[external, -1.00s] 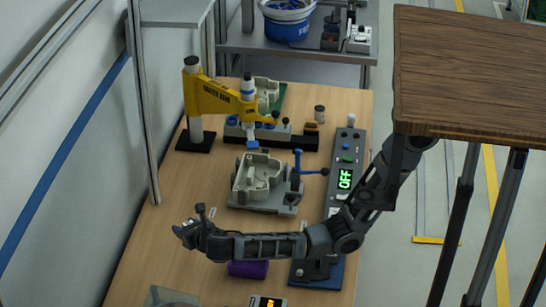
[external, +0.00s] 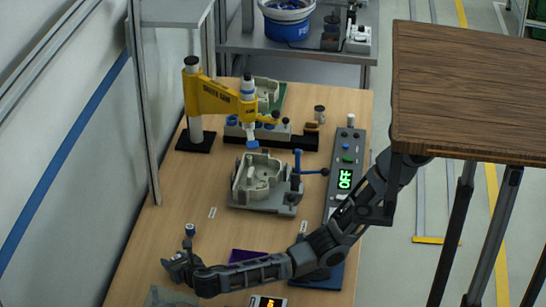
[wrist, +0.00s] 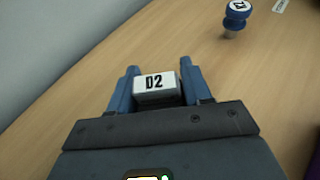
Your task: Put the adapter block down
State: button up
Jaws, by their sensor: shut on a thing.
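The adapter block (wrist: 155,86) is a small white block marked D2 in the wrist view. My gripper (wrist: 156,91) has its two blue fingers shut on the block's sides. In the external view my gripper (external: 168,263) is low over the near left part of the wooden bench (external: 150,235). The block is not distinguishable there. The block's underside is hidden, so I cannot tell whether it touches the bench.
A blue-topped knob (wrist: 236,15) stands ahead and right in the wrist view. A grey fixture (external: 265,195) with a pale casting stands mid-bench. A purple item (external: 245,254) lies beside my forearm. A grey metal piece (external: 170,297) is at the near edge.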

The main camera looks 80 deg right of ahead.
aim_at(175, 256)
jog(key=shift+f, duration=0.1)
jog(key=shift+f, duration=0.15)
jog(key=o, duration=1.1)
jog(key=shift+s+a+r+p, duration=0.1)
jog(key=shift+r+p, duration=0.2)
jog(key=shift+p, duration=0.1)
jog(key=p+v, duration=0.2)
jog(key=p, duration=0.1)
jog(key=shift+s+a+r, duration=0.15)
jog(key=shift+r, duration=0.2)
notch_tip(175, 256, up, 2)
jog(key=shift+r+p, duration=0.1)
jog(key=shift+p, duration=1.1)
jog(key=shift+r+b, duration=0.3)
jog(key=shift+r, duration=1.75)
